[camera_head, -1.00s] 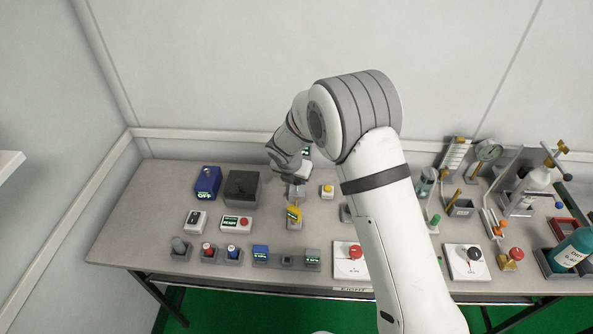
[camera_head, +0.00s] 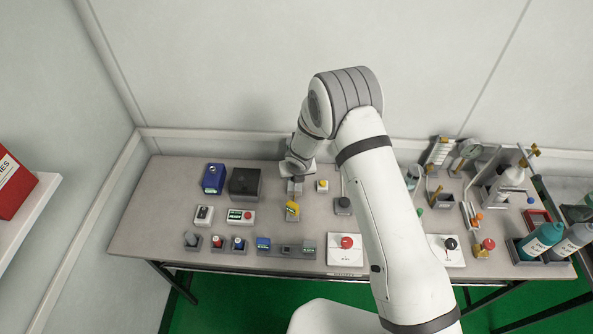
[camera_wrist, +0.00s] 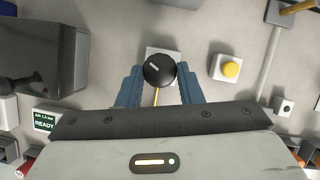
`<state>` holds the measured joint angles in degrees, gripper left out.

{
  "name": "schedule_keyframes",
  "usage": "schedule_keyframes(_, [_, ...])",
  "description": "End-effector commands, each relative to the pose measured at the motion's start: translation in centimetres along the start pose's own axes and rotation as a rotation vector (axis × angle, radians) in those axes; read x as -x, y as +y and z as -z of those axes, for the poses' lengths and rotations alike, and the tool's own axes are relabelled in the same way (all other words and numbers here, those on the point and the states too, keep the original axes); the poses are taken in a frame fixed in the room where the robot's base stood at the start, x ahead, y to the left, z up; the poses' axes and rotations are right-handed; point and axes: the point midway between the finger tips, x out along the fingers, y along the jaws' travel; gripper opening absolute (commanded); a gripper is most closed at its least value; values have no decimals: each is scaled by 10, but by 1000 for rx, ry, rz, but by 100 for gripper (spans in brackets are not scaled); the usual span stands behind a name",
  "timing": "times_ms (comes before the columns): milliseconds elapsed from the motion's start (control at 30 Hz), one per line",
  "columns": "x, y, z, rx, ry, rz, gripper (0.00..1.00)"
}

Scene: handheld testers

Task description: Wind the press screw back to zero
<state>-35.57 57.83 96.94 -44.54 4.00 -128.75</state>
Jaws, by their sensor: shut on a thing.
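My gripper (camera_wrist: 159,78) has its two blue fingers on either side of a round black knob (camera_wrist: 159,70) and is shut on it. The knob carries a short pale mark towards its upper left and sits above a light grey block. A thin yellow piece (camera_wrist: 156,97) shows just below the knob, between the fingers. In the head view my wrist hides the knob; the grey block (camera_head: 295,188) shows partly beneath it. No readable scale shows at the knob, so its zero cannot be made out.
A yellow button (camera_wrist: 231,69) on a white box is right of the knob. A dark box (camera_head: 245,183) and a blue tester (camera_head: 213,178) stand to the left. A yellow device (camera_head: 292,210) stands in front. Bottles and stands crowd the table's right end.

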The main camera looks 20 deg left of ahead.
Motion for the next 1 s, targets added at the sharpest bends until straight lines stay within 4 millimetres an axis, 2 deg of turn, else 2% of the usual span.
schedule_keyframes(433, [-3,-2,4,5,7,0,10])
schedule_keyframes(467, [-3,-2,4,5,7,0,35])
schedule_keyframes(700, [-2,-1,2,5,3,-1,55])
schedule_keyframes(1000, [3,0,0,6,1,-2,55])
